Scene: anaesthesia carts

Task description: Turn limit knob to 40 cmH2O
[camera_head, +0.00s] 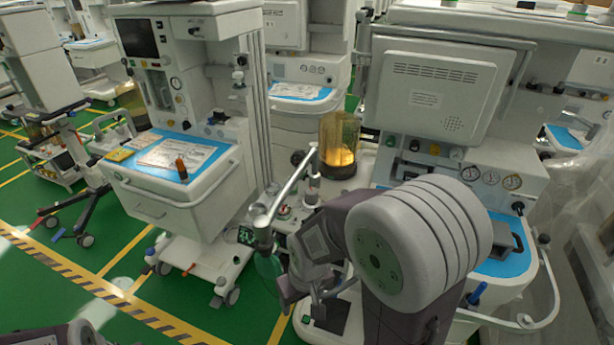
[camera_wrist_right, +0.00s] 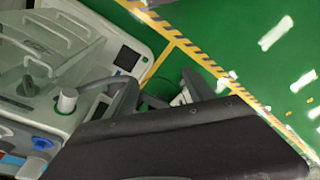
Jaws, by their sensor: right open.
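My right gripper (camera_head: 304,301) is in front of the middle anaesthesia machine, low and partly behind my own arm. In the right wrist view its two dark fingers (camera_wrist_right: 160,94) stand apart, with no object clearly held between them. A white upright cylinder (camera_wrist_right: 68,101) and a blue knob (camera_wrist_right: 42,143) show to the left of the fingers, apart from them. In the head view, small knobs and fittings (camera_head: 286,211) sit by the silver breathing arm (camera_head: 287,188). I cannot tell which is the limit knob, and no scale is readable. My left gripper is out of view.
A ribbed bellows in an amber cylinder (camera_head: 340,145) stands behind the silver arm. A green bag (camera_head: 268,266) hangs below it. A cart with a blue top (camera_head: 175,157) stands to the left.

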